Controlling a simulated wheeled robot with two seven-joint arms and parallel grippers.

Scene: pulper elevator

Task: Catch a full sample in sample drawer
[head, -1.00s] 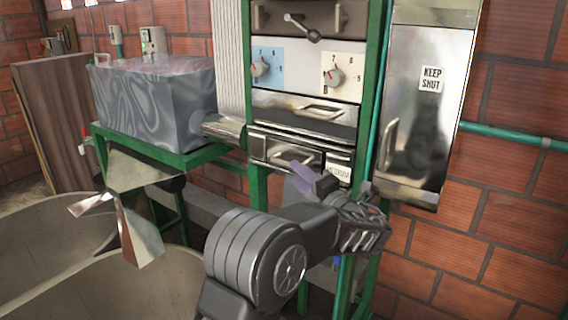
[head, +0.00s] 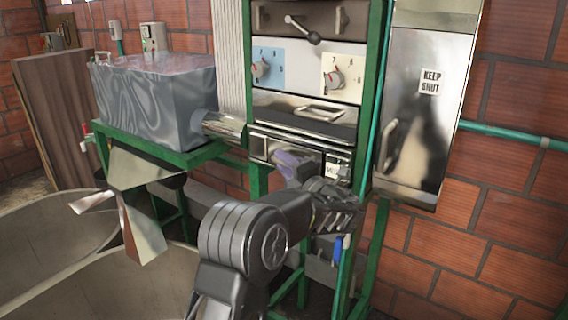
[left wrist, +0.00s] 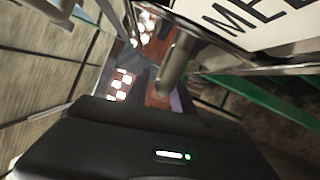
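A steel drawer (head: 321,114) with a bar handle sits in the green-framed machine. Below it is a lower steel front (head: 258,143) with a white label (head: 338,168), partly hidden by my left gripper. I cannot read which of them is the sample drawer. My left gripper (head: 290,165) is at the lower front, its fingers pointing left beside the label. In the left wrist view the label (left wrist: 255,22) is large and close, with a metal bar (left wrist: 176,64) between the fingers' area. Whether the fingers touch or grip it is unclear. My right gripper is out of view.
A steel door marked KEEP SHUT (head: 415,110) is at right. A grey tank (head: 155,100) stands left, with large round vats (head: 60,240) below. Green posts (head: 372,250) flank the arm.

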